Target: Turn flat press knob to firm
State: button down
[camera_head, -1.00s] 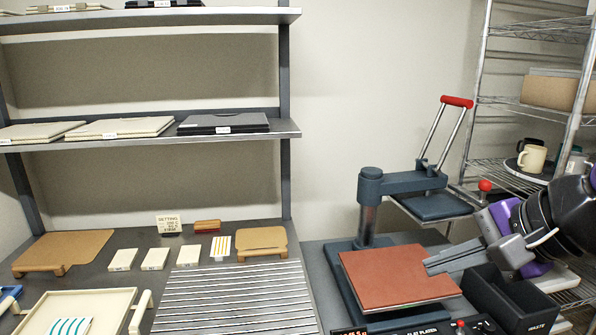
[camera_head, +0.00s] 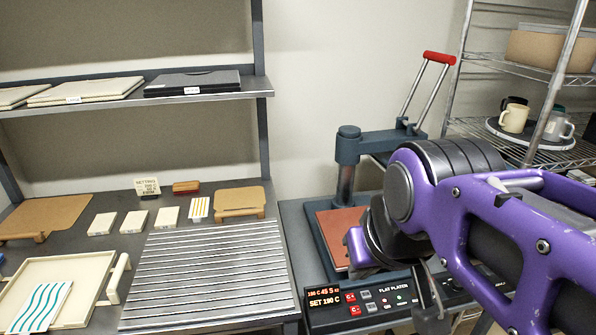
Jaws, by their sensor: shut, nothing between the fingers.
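The flat press (camera_head: 347,172) has a dark frame, a red-handled lever and a red-brown platen (camera_head: 338,232). Its control panel (camera_head: 378,312) along the front reads "FLAT PLATEN". The panel's lit display (camera_head: 324,298) shows "SET 190 C", and red and grey buttons sit beside it. My gripper (camera_head: 432,318) points down, shut and empty, in front of the panel's right part. My purple and black arm covers the right of the press. I cannot make out the firmness knob or its setting; contact between gripper and panel cannot be told.
A slatted grey rack (camera_head: 215,270) and a cream tray (camera_head: 112,285) lie on the bench at left. A setting card (camera_head: 147,185) stands behind small pale blocks. A wire shelf (camera_head: 470,128) with mugs stands behind my arm at right.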

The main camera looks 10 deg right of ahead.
aim_at(454, 286)
jog(key=z, duration=1.35)
jog(key=l+u, duration=0.4)
jog(key=l, duration=0.35)
